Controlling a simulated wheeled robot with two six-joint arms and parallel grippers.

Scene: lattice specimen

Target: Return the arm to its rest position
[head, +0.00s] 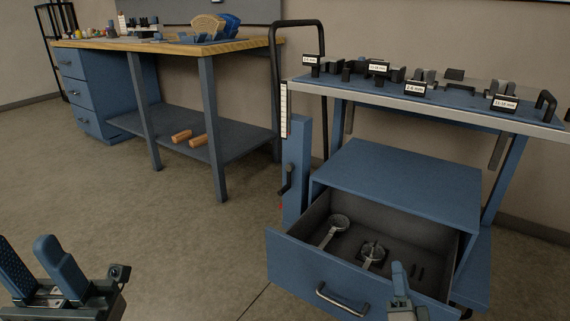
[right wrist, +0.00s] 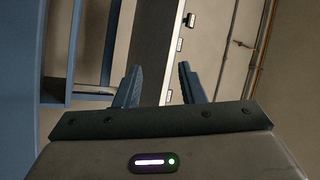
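My right gripper (head: 399,272) is at the bottom of the head view, in front of the open drawer (head: 303,264) as seen from here. In the head view its fingers overlap; in the right wrist view (right wrist: 160,78) they stand apart with nothing between them. My left gripper (head: 30,245) is at the bottom left corner, over bare floor. Its two blue fingers are apart and empty. Both arms are mostly out of view.
The drawer of the blue cabinet (head: 400,180) holds two round-headed metal tools (head: 338,222) (head: 372,254) and small dark pieces. Above it, a table (head: 440,103) bears labelled holders. A wood-topped workbench (head: 180,45) stands back left. The floor (head: 180,240) between is clear.

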